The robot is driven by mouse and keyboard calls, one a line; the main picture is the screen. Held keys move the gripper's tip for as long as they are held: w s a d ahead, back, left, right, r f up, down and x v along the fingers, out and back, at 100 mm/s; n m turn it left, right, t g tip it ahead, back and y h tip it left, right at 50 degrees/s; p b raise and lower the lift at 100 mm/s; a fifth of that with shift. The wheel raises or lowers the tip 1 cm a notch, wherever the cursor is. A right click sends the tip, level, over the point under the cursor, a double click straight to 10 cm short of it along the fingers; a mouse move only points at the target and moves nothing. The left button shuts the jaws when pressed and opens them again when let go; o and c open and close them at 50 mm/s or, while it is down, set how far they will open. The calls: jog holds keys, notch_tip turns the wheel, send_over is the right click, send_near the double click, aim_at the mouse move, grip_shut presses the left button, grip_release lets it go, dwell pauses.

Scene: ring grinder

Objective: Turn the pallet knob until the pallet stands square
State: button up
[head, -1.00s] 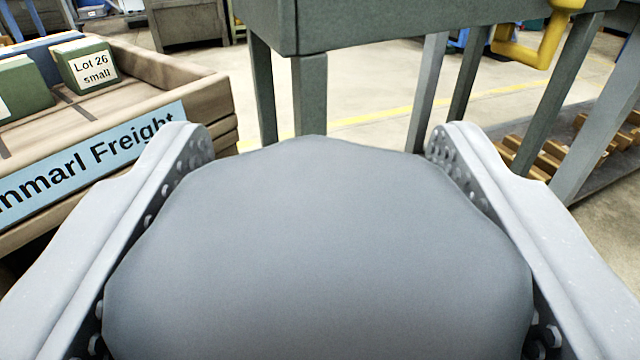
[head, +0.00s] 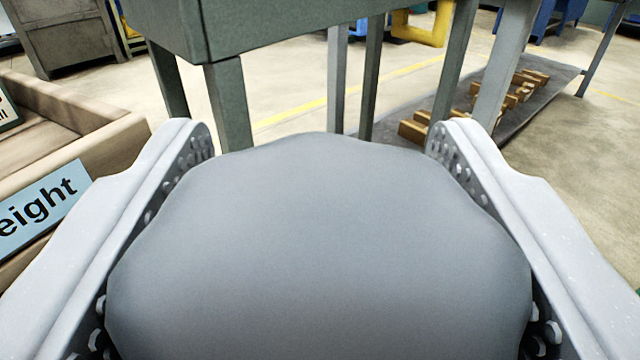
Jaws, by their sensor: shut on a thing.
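A large smooth grey knob (head: 320,245) with a lobed outline fills the lower middle of the head view. My gripper (head: 318,142) is shut on it, with one pale, perforated finger on each side. The knob hides what lies under and just beyond it. A low-walled wooden pallet or crate (head: 100,145) with a light blue label ending in "eight" is at the left, mostly cut off by the frame. I cannot tell from this view whether it is the pallet that the knob turns, or whether it stands square.
A dark green table (head: 240,40) stands just beyond the knob, its legs reaching the floor. Wooden blocks (head: 515,90) lie on a grey mat (head: 560,78) at the upper right. A yellow bent bar (head: 438,30) shows behind. The floor at right (head: 590,165) is clear.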

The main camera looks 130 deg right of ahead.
jog(key=shift+d+r, duration=0.1)
jog(key=shift+r, duration=0.05)
dwell(0.3)
jog(key=o, duration=1)
